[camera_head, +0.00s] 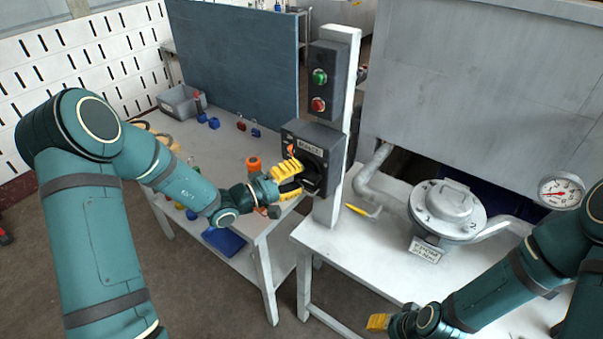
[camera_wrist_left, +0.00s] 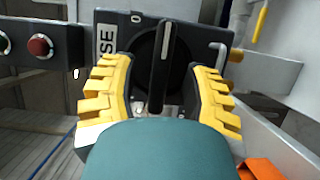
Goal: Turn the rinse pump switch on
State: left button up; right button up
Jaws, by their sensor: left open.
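The rinse switch is a dark box (camera_head: 330,137) with a pale label, fixed to a white post. Its black bar handle (camera_wrist_left: 164,65) crosses a round dial and runs up and down in the left wrist view, with a "0" mark beside its upper end. My left gripper (camera_head: 286,178) is at the front of the box, its yellow fingers open. In the left wrist view the fingers (camera_wrist_left: 162,85) stand on either side of the handle with gaps. My right gripper (camera_head: 377,322) shows only partly at the bottom of the head view, away from the switch.
A box with a green button (camera_head: 320,76) and a red button (camera_head: 318,104) sits above the switch on the post (camera_head: 352,80). A grey pump (camera_head: 447,205) and gauge (camera_head: 561,191) are at the right. A yellow-handled tool (camera_head: 361,210) lies on the white table.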

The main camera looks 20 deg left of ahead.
pick_arm(q)
jog(key=shift+x, duration=0.9)
grip_shut()
